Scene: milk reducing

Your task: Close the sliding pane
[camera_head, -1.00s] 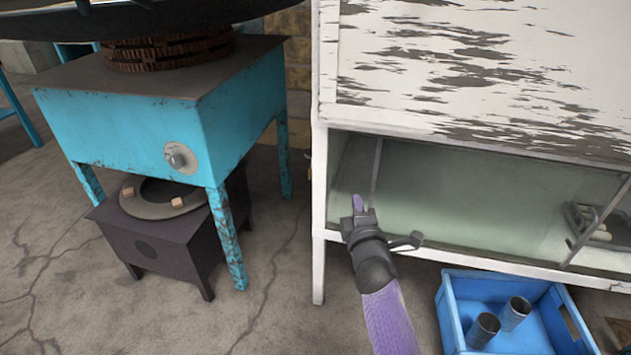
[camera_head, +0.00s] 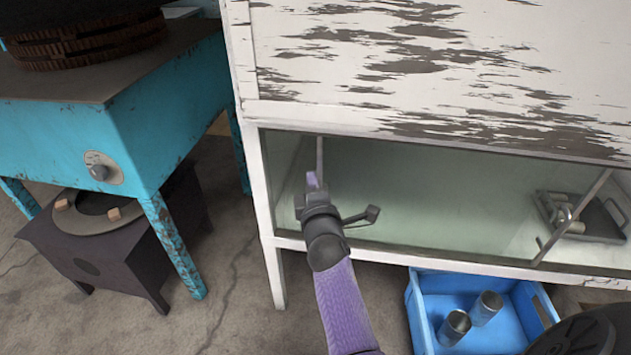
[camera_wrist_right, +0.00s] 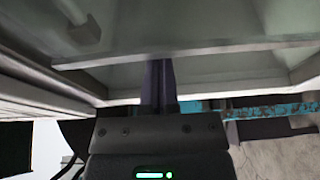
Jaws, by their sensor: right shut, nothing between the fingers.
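The white cabinet (camera_head: 245,150) has a low, wide opening with greenish glass, which I take for the sliding pane (camera_head: 430,190). A slanted bar (camera_head: 572,218) with a small dark handle (camera_head: 538,243) stands toward the right of the opening. My right gripper (camera_head: 312,180) is at the left part of the opening, by a thin upright strip (camera_head: 319,158). Its fingers are shut together and empty. The wrist view shows the fingers (camera_wrist_right: 158,80) pointing at a glassy surface with a pale edge bar (camera_wrist_right: 225,50); I cannot tell if they touch. My left gripper is not in view.
A metal tray (camera_head: 605,222) with small items sits inside the cabinet at the right. A blue crate (camera_head: 415,310) with two metal cups is on the floor below. A turquoise table (camera_head: 60,140) and a dark stove (camera_head: 100,245) stand at the left.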

